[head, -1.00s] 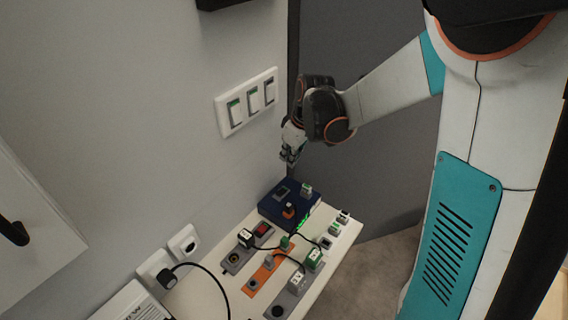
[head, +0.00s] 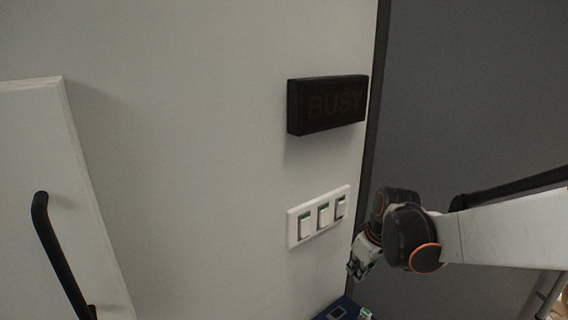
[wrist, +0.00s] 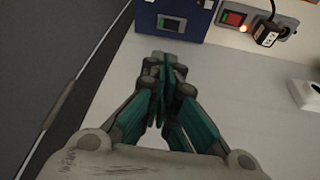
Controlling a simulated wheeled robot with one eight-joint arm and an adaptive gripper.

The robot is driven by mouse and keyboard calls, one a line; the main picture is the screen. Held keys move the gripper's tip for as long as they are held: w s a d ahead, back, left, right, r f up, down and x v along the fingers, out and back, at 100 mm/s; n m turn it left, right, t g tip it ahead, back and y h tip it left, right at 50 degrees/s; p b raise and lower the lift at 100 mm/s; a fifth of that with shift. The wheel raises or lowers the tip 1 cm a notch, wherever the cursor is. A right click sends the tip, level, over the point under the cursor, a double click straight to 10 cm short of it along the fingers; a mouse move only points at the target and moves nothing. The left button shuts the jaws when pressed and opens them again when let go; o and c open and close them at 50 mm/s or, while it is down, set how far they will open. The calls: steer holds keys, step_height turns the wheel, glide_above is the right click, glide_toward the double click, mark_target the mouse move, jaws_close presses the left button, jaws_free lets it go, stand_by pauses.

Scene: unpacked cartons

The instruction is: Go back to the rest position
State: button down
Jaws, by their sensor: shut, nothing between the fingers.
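My gripper (head: 357,268) hangs near the wall at the lower right of the head view, just right of and below the switch panel. The wrist view shows its teal fingers (wrist: 163,68) shut together with nothing between them. In the wrist view, a dark blue box (wrist: 170,32) with a small display lies beyond the fingertips. Only the top of this blue box shows at the bottom edge of the head view (head: 335,313).
A white three-switch panel (head: 318,216) is on the wall, with a dark BUSY sign (head: 327,104) above it. A white door with a black handle (head: 58,250) stands at left. The wrist view shows a red switch (wrist: 233,18) and a black plug (wrist: 267,34).

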steer(key=s+r+m+t, duration=0.2)
steer(key=s+r+m, duration=0.1)
steer(key=s, duration=0.7)
steer(key=s+r+m+t+h, duration=0.1)
steer(key=s+r+m, duration=0.2)
steer(key=s, duration=0.7)
steer(key=shift+s+a+r+t, duration=0.35)
steer(key=shift+a+r+t, duration=0.05)
steer(key=shift+r, duration=0.5)
